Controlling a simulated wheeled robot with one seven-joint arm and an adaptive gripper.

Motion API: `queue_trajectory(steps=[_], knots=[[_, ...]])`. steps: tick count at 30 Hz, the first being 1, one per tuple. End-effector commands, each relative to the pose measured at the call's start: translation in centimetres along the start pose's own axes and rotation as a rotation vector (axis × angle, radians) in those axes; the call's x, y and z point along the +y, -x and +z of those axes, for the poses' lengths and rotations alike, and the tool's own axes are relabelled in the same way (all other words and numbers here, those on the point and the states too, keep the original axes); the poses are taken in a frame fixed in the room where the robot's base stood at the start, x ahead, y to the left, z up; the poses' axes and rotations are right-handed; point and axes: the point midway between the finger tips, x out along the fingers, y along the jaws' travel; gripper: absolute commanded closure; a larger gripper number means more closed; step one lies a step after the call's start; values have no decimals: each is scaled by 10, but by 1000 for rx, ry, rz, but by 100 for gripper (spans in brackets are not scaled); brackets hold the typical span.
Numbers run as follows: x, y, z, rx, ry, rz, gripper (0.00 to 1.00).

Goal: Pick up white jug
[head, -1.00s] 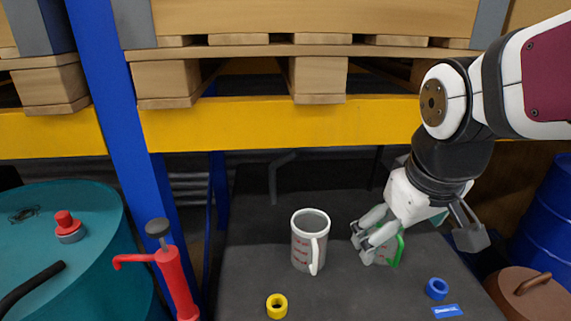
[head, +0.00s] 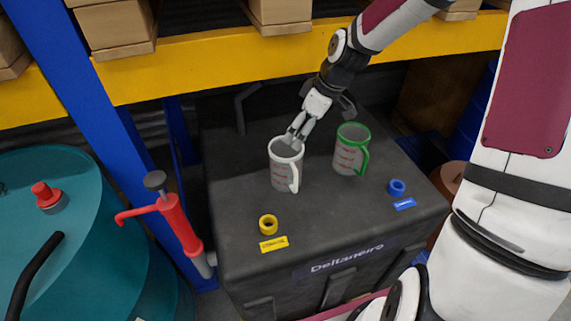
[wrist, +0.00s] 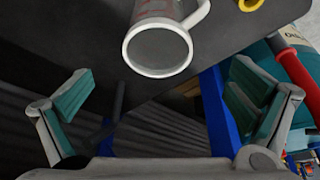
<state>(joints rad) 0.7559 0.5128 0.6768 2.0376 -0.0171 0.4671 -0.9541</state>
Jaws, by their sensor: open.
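The white jug (head: 284,172), a grey measuring jug with a white rim, white handle and red markings, stands upright on the black case (head: 232,215). Its handle faces front right in the head view. My gripper (head: 297,133) is at the jug's far rim, pointing down toward it. In the wrist view the jug (wrist: 160,48) shows at the top middle, its open mouth toward the camera. The spread fingers of my gripper (wrist: 158,100) are on either side and below it in that picture, with nothing between the pads. Whether a finger touches the rim I cannot tell.
A similar jug with a green rim and handle (head: 350,150) stands close to the right. A yellow ring (head: 268,224) and a blue ring (head: 396,187) lie in front. A yellow rack beam (head: 220,75) crosses behind; a red pump (head: 178,222) stands left.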

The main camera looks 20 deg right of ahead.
Motion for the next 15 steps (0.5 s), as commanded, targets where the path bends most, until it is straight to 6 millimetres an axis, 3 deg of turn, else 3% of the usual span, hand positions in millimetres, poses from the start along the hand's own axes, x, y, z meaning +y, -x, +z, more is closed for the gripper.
queue_trajectory(steps=[5,15], knots=[[2,-12,-1,18,8,-10,0],[2,-73,-3,17,9,-10,0]])
